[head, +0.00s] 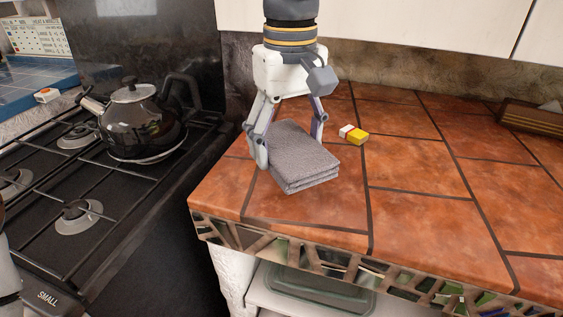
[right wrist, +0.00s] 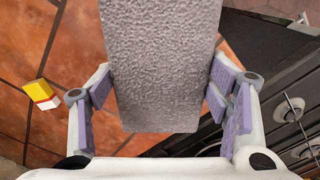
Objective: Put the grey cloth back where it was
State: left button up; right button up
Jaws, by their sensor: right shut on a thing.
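The grey cloth (head: 306,163) is a folded, layered rectangle over the tiled counter's left part, near the stove side. My right gripper (head: 288,143) comes down from above with one finger on each side of the cloth and is shut on it. In the right wrist view the cloth (right wrist: 162,65) lies between the purple finger pads. I cannot tell whether its underside touches the tiles. My left gripper is not in view; only a pale piece of my left arm shows at the left edge of the head view.
A small yellow and white block (head: 354,134) lies just right of the gripper. A dark kettle (head: 140,118) stands on the black gas stove (head: 95,240) at left. A brown holder (head: 533,125) stands far right. The counter (head: 425,215) is clear to the right and front.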

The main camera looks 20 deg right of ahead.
aim_at(283, 134)
jog(key=w+f, duration=0.2)
jog(key=f, duration=0.1)
jog(key=shift+w+a+f+b, duration=0.1)
jog(key=shift+w+b, duration=0.15)
jog(key=shift+b, duration=0.1)
jog(key=shift+w+f, duration=0.2)
jog(key=shift+f, duration=0.7)
jog(key=shift+w+f, duration=0.2)
jog(key=shift+f, duration=0.7)
jog(key=shift+f, duration=0.15)
jog(key=o, duration=1.1)
notch_tip(283, 134, up, 12)
jog(key=shift+r, duration=0.15)
